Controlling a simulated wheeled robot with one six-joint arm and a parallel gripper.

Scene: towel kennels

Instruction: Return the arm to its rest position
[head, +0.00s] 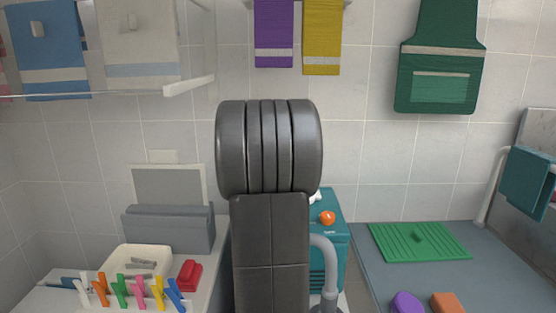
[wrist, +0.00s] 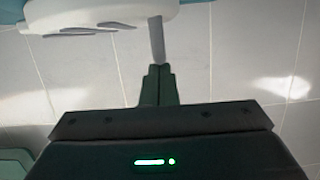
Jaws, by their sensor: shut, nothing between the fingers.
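My arm stands upright in the middle of the head view, its dark links covering the centre of the scene. My gripper is hidden behind them in that view. In the wrist view my gripper (wrist: 158,72) has its two greenish fingers together, with nothing between them. Pale tiled wall lies beyond the fingertips. A white rounded thing with a teal part (wrist: 85,18) shows at the top left of the wrist view, and a grey strip reaches down from the top to near the fingertips. I cannot tell whether it touches them.
A teal cabinet (head: 336,250) with an orange ball (head: 327,218) on it stands right behind my arm. A counter at right bears a green ribbed mat (head: 420,241). At left are colourful clips (head: 140,291), a white bin (head: 140,259) and a red object (head: 189,275). Towels and a green apron (head: 440,60) hang above.

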